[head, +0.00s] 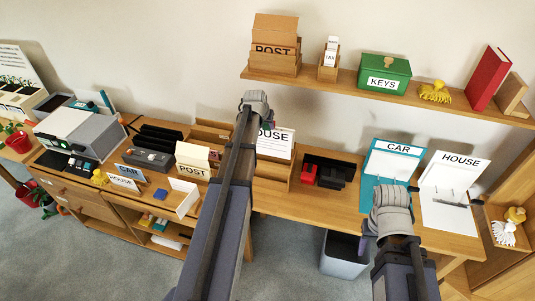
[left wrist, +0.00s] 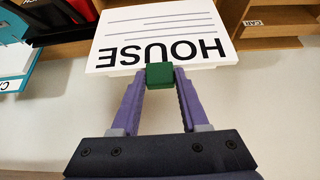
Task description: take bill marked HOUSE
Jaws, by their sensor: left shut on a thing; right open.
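The bill marked HOUSE (left wrist: 160,35) is a white sheet with black capitals and ruled lines, upside down in the left wrist view. A small green block (left wrist: 160,75) is at its lettered edge, between my left fingertips. My left gripper (left wrist: 160,82) is shut on this green block. In the head view the bill (head: 277,146) shows partly behind my left arm, upright above a wooden box (head: 272,175); I cannot tell whether it touches the box. My right gripper (head: 389,215) is over the blue CAR clipboard (head: 394,160); its fingertips are mostly hidden.
A white HOUSE clipboard (head: 450,210) with a pen lies right of the CAR one. A black tray (head: 330,172) with red and black items is between box and clipboards. The wall shelf (head: 340,82) above holds a POST box, a green KEYS box (head: 385,73) and books.

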